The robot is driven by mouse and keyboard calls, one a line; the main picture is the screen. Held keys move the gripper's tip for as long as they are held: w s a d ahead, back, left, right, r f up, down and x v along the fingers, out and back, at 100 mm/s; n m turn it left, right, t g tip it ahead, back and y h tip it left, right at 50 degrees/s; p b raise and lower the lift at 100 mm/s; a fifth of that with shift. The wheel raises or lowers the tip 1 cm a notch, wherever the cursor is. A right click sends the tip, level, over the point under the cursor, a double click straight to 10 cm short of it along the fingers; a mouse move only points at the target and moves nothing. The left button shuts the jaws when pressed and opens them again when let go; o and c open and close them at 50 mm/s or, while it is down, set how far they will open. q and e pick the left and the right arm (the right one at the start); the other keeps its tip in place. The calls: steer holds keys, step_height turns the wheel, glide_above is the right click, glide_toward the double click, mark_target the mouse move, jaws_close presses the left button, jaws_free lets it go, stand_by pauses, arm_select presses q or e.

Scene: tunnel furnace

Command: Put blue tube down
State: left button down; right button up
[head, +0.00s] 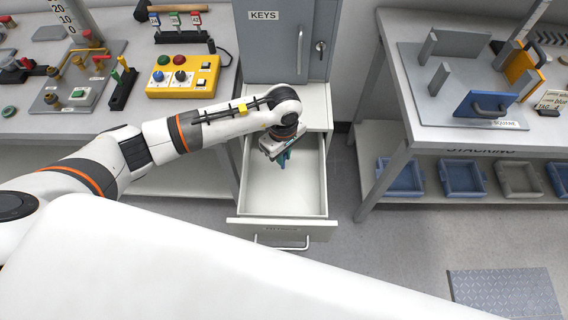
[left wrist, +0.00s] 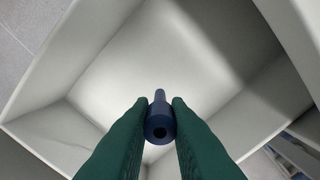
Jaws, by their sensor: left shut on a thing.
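My left gripper (head: 283,158) reaches in from the left over the open drawer (head: 290,205). In the left wrist view its two green fingers (left wrist: 159,125) are shut on the blue tube (left wrist: 159,118), one on each side. The tube's near end shows a dark round hole, and a thinner tip points away from me. The drawer's pale floor and walls are behind the tube, and no other object shows inside. I cannot tell how high the tube is above the drawer floor. My right gripper is not in view.
A grey cabinet marked KEYS (head: 270,45) stands behind the drawer. A yellow button box (head: 184,77) sits on the left bench. On the right, a bench (head: 400,125) holds plates with handles, with several blue and grey trays (head: 463,178) below. The floor between drawer and right bench is clear.

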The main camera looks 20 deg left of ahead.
arm_select(q)
steer(key=shift+f, duration=0.8)
steer(key=shift+d+f, duration=0.1)
steer(key=shift+f, duration=0.25)
step_height(320, 180, down, 4)
steer(key=shift+r+p, duration=0.1)
steer(key=shift+p, duration=0.35)
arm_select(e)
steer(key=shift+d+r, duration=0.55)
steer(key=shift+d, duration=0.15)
arm_select(q)
steer(key=shift+f, duration=0.2)
steer(key=c, duration=1.4)
jaws_free()
steer(key=shift+o, duration=0.2)
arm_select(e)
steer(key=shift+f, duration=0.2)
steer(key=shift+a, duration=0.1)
